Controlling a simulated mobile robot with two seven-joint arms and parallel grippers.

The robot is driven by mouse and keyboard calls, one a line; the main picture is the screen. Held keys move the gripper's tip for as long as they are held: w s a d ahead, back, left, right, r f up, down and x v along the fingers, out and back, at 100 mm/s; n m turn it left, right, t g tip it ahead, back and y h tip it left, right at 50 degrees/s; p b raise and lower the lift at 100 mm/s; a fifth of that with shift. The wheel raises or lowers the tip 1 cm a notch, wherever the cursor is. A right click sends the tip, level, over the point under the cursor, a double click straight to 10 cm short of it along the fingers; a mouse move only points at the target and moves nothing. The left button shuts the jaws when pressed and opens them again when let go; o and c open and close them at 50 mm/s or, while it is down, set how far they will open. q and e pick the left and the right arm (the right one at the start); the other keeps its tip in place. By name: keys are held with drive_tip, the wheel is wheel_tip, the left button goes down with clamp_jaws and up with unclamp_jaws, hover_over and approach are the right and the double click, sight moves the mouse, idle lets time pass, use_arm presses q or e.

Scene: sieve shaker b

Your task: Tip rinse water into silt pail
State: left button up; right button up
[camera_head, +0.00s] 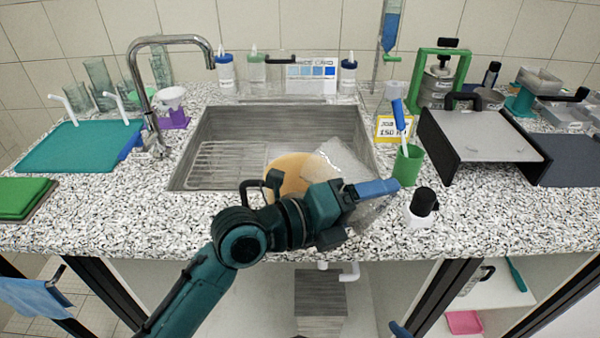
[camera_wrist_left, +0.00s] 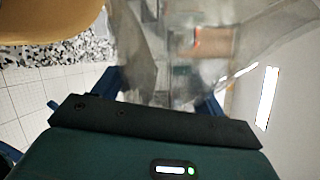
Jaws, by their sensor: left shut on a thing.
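My left gripper (camera_head: 375,190) reaches over the front edge of the sink. It is shut on a clear, see-through vessel (camera_head: 343,160), tilted over the front right of the sink. The vessel also fills the upper middle of the left wrist view (camera_wrist_left: 185,50), between the blue fingers. I cannot tell whether water is in it. A tan round vessel (camera_head: 287,172) stands at the sink's front, partly hidden by my arm. Its tan wall shows at the top left of the wrist view (camera_wrist_left: 45,20). I cannot tell whether it is the silt pail. My right gripper does not show.
The steel sink (camera_head: 240,120) has a wire rack (camera_head: 225,165) on its left and a tap (camera_head: 150,90). A green cup (camera_head: 408,168) with a brush and a dark-capped bottle (camera_head: 422,205) stand right of my gripper. A grey box (camera_head: 320,300) is under the counter.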

sight(356, 168)
use_arm(q)
drive_tip(key=shift+w+a+r+n, duration=0.25)
drive_tip(key=shift+r+n, duration=0.05)
drive_tip(key=shift+r, duration=0.1)
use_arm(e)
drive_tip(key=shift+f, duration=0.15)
use_arm(q)
drive_tip(key=shift+w+a+r+b, duration=0.15)
drive_tip(key=shift+w+b, duration=0.05)
drive_tip(key=shift+b, duration=0.2)
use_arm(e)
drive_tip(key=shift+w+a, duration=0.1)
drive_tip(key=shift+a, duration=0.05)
use_arm(q)
drive_tip(key=shift+w+a+r+n+h, duration=0.2)
drive_tip(key=shift+r+n+h, duration=0.1)
drive_tip(key=shift+n, duration=0.1)
drive_tip(key=shift+r+n+b, duration=0.25)
drive_tip(key=shift+n+b, duration=0.05)
drive_tip(key=shift+b, duration=0.05)
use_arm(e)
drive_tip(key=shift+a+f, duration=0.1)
use_arm(q)
drive_tip(key=shift+w+a+r+n+h, duration=0.15)
drive_tip(key=shift+r+n+h, duration=0.25)
drive_tip(key=shift+r+n, duration=0.15)
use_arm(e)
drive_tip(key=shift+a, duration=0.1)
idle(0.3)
